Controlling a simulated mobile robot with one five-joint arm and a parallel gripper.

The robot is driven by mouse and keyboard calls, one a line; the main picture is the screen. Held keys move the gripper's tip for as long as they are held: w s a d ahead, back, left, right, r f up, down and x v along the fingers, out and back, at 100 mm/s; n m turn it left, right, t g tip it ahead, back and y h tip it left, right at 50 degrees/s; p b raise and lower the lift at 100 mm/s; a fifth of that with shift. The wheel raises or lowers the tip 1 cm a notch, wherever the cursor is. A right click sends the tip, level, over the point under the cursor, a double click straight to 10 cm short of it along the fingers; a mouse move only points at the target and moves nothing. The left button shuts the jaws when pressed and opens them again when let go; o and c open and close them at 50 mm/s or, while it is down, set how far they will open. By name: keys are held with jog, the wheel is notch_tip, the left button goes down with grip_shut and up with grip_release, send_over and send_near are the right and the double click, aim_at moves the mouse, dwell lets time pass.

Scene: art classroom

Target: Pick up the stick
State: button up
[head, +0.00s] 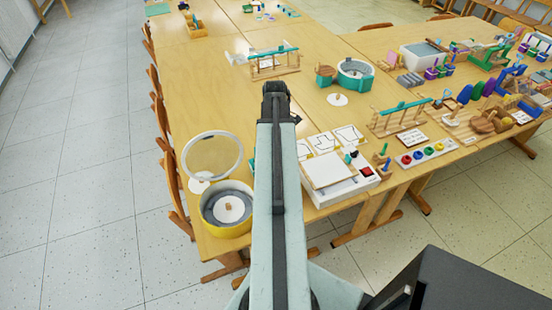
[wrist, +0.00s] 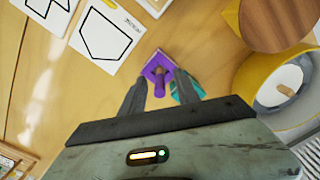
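A purple upright stick or peg (wrist: 160,73) on a small purple square base shows in the wrist view, between my gripper's fingertips. I cannot tell for sure that this is the task's stick. My gripper (wrist: 160,92) has its two dark fingers apart, one on each side of the peg, with no clear contact. A teal piece (wrist: 186,88) lies beside the right finger, partly hidden by it. In the head view my gripper (head: 277,92) is over the wooden table, and my arm hides the purple piece.
White outline cards (head: 335,140) and a white tray (head: 328,172) lie to the right. Wooden racks and colourful pieces fill the right side. The table (head: 200,95) is bare at left.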

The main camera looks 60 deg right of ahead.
jog(key=shift+r, duration=0.1)
grip_shut()
notch_tip(320, 180, up, 10)
jog(key=p, duration=1)
jog(key=shift+r, duration=0.15)
